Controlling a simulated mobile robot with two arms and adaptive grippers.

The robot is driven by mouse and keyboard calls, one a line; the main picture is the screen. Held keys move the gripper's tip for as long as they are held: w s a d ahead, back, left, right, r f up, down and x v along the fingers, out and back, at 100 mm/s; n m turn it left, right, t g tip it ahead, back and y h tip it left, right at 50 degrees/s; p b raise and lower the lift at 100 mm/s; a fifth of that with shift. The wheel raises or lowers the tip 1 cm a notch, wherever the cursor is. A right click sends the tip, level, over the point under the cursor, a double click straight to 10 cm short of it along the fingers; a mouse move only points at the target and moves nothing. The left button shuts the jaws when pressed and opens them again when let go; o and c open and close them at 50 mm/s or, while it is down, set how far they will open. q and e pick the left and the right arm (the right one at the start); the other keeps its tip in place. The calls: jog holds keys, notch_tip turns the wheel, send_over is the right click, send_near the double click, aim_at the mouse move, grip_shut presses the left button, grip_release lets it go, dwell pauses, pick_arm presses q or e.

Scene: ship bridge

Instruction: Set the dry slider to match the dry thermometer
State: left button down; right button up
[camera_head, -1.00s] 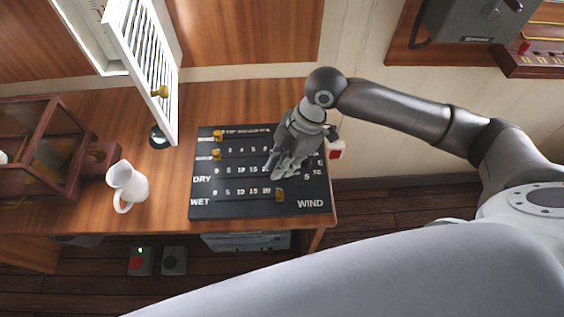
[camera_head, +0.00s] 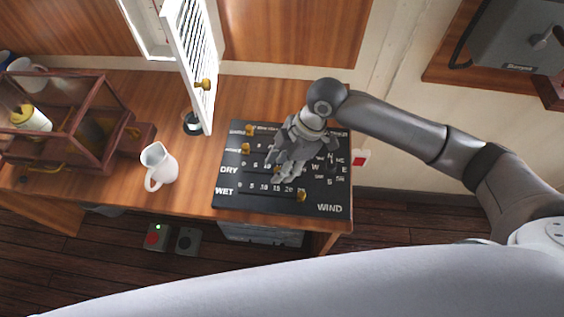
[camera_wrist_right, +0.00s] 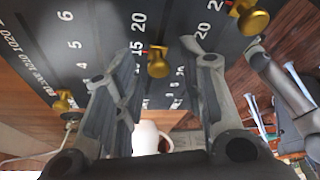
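A black slider board (camera_head: 226,199) lies on the wooden desk, with rows marked DRY and WET and several brass knobs. My right gripper (camera_head: 283,176) is over the DRY row, fingers pointing down. In the right wrist view its fingers (camera_wrist_right: 163,48) are open. The dry slider's brass knob (camera_wrist_right: 157,63) shows in the gap between them, with no clear contact. The wet slider's knob (camera_head: 300,196) is toward the board's lower right. A white louvred screen door (camera_head: 190,50) stands open behind the board. The thermometer's reading does not show. My left gripper is not in view.
A white jug (camera_head: 158,166) stands left of the board. A wood-framed glass case (camera_head: 75,130) is farther left. A small dark round item (camera_head: 192,124) sits below the louvred door. Bare desk lies between jug and board.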

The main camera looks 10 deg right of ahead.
jog(key=shift+w+d+r, duration=0.1)
jog(key=shift+d+r, duration=0.05)
jog(key=shift+r, duration=0.1)
jog(key=v, duration=1.1)
jog(key=shift+r, duration=0.25)
jog(key=shift+d, duration=0.1)
